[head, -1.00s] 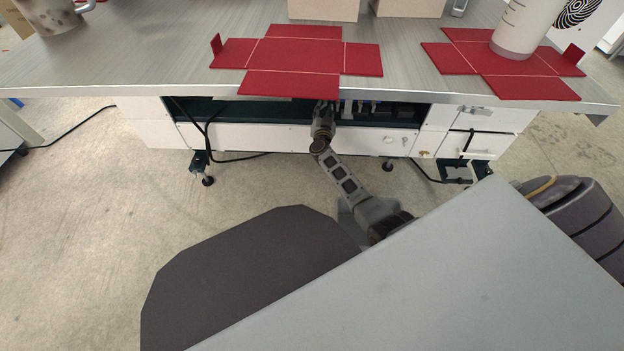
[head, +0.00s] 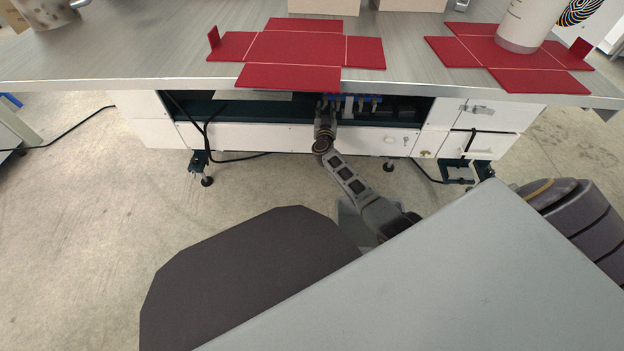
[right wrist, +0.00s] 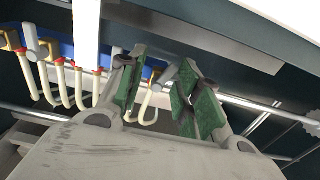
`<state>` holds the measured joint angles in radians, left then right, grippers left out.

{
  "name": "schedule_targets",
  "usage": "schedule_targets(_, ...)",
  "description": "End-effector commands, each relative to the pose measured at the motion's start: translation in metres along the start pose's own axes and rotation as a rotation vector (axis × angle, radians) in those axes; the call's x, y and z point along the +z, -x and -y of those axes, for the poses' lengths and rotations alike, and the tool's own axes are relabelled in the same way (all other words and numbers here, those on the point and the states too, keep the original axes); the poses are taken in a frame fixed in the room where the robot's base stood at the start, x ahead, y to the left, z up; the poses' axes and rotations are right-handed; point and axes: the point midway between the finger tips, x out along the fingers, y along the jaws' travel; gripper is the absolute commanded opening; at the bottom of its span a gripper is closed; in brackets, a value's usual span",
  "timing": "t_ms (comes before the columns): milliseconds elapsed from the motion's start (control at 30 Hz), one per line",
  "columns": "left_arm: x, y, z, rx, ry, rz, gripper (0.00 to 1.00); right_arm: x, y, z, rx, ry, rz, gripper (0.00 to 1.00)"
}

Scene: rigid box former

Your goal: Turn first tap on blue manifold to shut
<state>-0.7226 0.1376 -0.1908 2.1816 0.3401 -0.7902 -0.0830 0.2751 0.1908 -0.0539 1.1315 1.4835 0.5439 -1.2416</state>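The blue manifold (head: 358,99) sits inside the dark opening under the tabletop, partly hidden by my right gripper. In the right wrist view, the blue manifold (right wrist: 68,51) runs along the upper left, with grey taps and cream curved hoses with red and yellow ends. My right gripper (right wrist: 160,66) is open, its two green-padded fingers apart. A grey tap handle (right wrist: 168,73) shows between or just behind the fingers; I cannot tell whether they touch it. In the head view my right gripper (head: 326,102) reaches into the opening. My left gripper is not in view.
White panels and drawers (head: 478,118) frame the opening, and the tabletop (head: 160,62) overhangs it. Two flat red box blanks (head: 297,50) lie on top. A white upright strip (right wrist: 87,35) stands close to the gripper in the wrist view. A black cable (head: 208,125) hangs at left.

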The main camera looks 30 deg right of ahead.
Motion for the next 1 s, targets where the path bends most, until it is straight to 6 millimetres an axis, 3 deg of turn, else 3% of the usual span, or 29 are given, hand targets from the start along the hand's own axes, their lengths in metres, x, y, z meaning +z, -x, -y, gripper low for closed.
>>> schedule_targets(1000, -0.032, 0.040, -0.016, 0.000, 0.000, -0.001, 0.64, 0.000, 0.099, 0.002, -0.002, -0.003, 0.006, 0.31)
